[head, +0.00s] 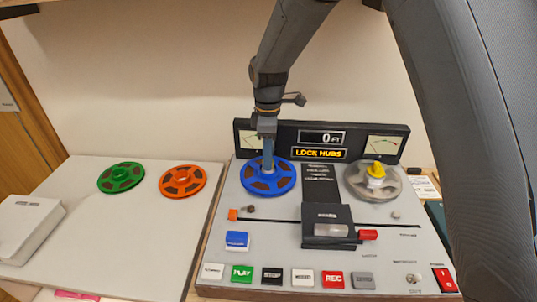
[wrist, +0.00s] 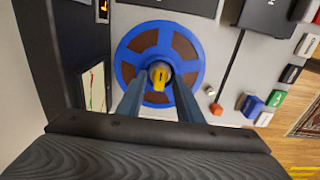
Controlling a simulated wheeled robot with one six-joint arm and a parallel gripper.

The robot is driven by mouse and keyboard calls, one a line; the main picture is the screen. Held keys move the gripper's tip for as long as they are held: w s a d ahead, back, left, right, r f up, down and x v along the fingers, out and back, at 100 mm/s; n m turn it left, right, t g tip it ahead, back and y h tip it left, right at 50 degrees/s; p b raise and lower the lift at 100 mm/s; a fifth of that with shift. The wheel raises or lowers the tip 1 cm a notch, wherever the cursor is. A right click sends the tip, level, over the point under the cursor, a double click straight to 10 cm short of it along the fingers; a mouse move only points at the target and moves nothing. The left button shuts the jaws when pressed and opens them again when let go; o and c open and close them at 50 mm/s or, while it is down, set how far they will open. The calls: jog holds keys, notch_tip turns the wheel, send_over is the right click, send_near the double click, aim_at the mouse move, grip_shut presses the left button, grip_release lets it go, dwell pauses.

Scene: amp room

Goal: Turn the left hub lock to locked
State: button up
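The left hub carries a blue reel (head: 282,183), which also shows in the wrist view (wrist: 134,66). At its centre is the yellow hub lock (wrist: 160,75); in the head view my fingers hide it. My gripper (head: 268,168) points straight down at the hub. In the wrist view my two fingers (wrist: 160,84) stand apart, one on each side of the yellow lock; any contact with it is too small to make out. The deck display reads "LOCK HUBS" (head: 319,153).
The right hub holds a grey reel (head: 362,190) with a yellow lock (head: 376,170) on it. Green (head: 121,177) and orange (head: 183,181) reels lie on the left surface. The meter panel (head: 395,150) rises behind the hubs. Buttons, including PLAY (head: 242,273), line the front.

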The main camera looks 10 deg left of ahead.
grip_shut()
